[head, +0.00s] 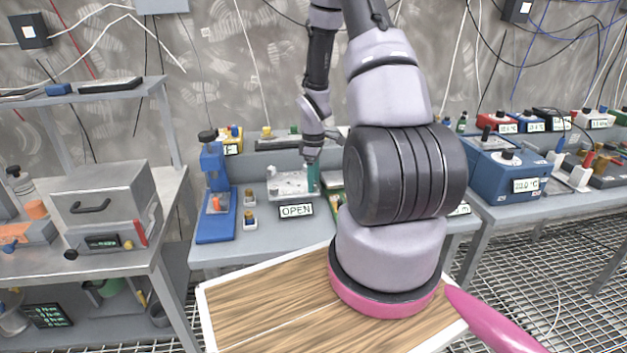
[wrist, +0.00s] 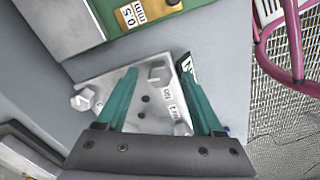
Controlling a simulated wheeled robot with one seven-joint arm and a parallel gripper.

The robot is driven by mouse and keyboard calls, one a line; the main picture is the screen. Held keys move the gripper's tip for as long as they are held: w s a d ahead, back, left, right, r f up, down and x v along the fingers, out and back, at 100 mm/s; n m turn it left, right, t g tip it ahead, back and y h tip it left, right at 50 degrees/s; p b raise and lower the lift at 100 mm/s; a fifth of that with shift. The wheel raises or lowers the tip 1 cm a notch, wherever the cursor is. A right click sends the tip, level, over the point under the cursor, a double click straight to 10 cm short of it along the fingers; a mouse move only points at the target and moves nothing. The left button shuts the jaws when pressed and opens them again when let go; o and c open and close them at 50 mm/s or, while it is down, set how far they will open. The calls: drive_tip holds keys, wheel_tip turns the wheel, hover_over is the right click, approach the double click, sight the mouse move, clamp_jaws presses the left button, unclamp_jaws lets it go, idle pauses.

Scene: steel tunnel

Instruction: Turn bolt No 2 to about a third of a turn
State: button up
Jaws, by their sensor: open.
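A pale metal plate (wrist: 128,92) with hex-headed bolts lies on the grey bench in the wrist view; it also shows in the head view (head: 286,185). One bolt (wrist: 160,73) is between the fingertips of my open gripper (wrist: 158,70), with gaps on both sides. Labels on the plate are partly covered by the right finger, so I cannot be sure which bolt is No 2. In the head view, my teal gripper (head: 313,176) points down at the plate's right end.
A small display (head: 296,210) reading OPEN is at the bench's front. A blue press-like device (head: 215,190) stands left of the plate. A green board (wrist: 160,15) with a 0.5 mm label lies close beyond the plate. Blue instrument boxes (head: 505,170) stand on the right bench.

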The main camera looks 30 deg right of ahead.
drive_tip(key=shift+f, duration=0.1)
clamp_jaws()
drive_tip(key=shift+m, duration=0.4)
drive_tip(key=m, duration=1.5)
drive_tip(key=shift+m, duration=0.4)
drive_tip(key=m, duration=0.5)
drive_tip(key=shift+w+m, duration=0.1)
drive_tip(key=shift+m, duration=0.3)
